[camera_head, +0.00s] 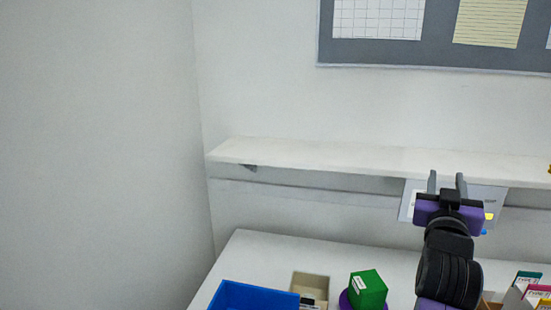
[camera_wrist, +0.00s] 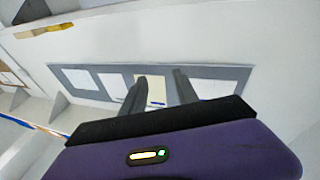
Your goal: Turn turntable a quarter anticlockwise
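The turntable (camera_head: 346,302) shows at the bottom edge of the head view as a small purple round piece, partly cut off and partly covered. A green block (camera_head: 370,289) with a white label sits on it. My gripper (camera_head: 446,181) is raised above the table, to the upper right of the turntable, with its fingers pointing up. The fingers stand apart with nothing between them. In the wrist view, the gripper (camera_wrist: 159,73) also shows two separated fingers, with the wall board behind them. The turntable is not in the wrist view.
A blue tray (camera_head: 252,297) and a beige box (camera_head: 310,287) are left of the turntable. Coloured cards (camera_head: 530,290) stand at the right. A shelf (camera_head: 310,155) runs along the wall, and a pale panel (camera_head: 408,203) is behind my gripper. The table's back left (camera_head: 262,254) is clear.

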